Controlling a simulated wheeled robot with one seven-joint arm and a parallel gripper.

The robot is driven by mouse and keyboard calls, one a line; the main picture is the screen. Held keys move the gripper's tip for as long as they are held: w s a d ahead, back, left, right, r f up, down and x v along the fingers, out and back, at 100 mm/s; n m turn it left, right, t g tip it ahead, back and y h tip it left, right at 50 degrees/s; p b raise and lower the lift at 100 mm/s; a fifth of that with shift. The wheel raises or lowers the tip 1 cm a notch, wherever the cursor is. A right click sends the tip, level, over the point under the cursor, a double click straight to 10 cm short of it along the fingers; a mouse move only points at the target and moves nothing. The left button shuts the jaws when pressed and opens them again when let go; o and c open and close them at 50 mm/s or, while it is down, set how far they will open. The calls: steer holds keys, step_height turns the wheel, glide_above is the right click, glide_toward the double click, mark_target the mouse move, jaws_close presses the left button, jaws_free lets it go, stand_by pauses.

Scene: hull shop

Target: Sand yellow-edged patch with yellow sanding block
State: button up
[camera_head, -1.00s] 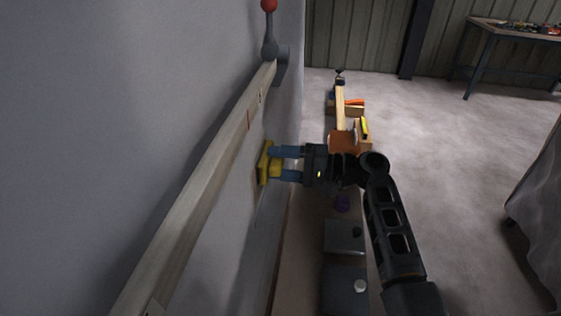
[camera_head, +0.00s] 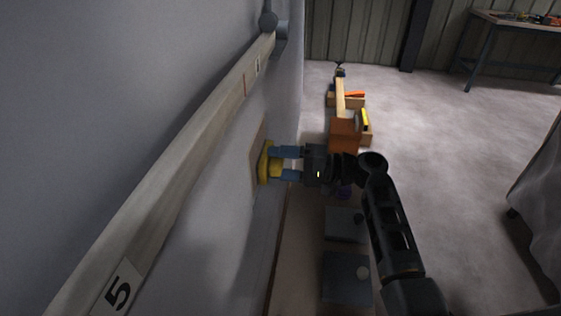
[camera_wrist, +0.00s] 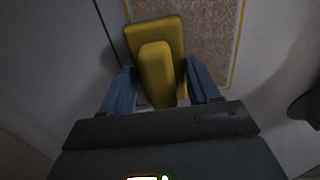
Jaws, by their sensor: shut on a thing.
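My gripper (camera_head: 291,164) is shut on the yellow sanding block (camera_head: 265,162), with its blue fingers on either side of the block's handle. In the wrist view the sanding block (camera_wrist: 157,65) is held between the fingers, its broad pad facing the wall. The yellow-edged patch (camera_wrist: 208,45) is a rough brown area with a thin yellow border, partly hidden behind the block. In the head view a tan edge of the patch (camera_head: 257,142) shows just beyond the block. The block lies over the patch's left part in the wrist view; contact cannot be told for certain.
A long wooden rail (camera_head: 185,172) runs along the grey hull wall, with a "5" label (camera_head: 118,291) on it. Below are grey boxes (camera_head: 346,272) and an orange bin (camera_head: 345,136). A workbench (camera_head: 520,22) stands far right. Open floor lies right of my arm.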

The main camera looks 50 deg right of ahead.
steer(key=shift+f+b, duration=1.1)
steer(key=shift+f, duration=0.45)
steer(key=shift+w+r+p, duration=0.15)
steer(key=shift+r+p, duration=5.25)
steer(key=shift+r, duration=1.35)
steer(key=shift+f+b, duration=5.2)
steer(key=shift+f, duration=1.55)
steer(key=o, duration=0.4)
steer(key=shift+r, duration=0.1)
steer(key=c, duration=0.4)
steer(key=shift+s+d, duration=0.1)
steer(key=shift+s, duration=0.15)
steer(key=shift+s+d, duration=0.3)
steer(key=shift+s, duration=0.15)
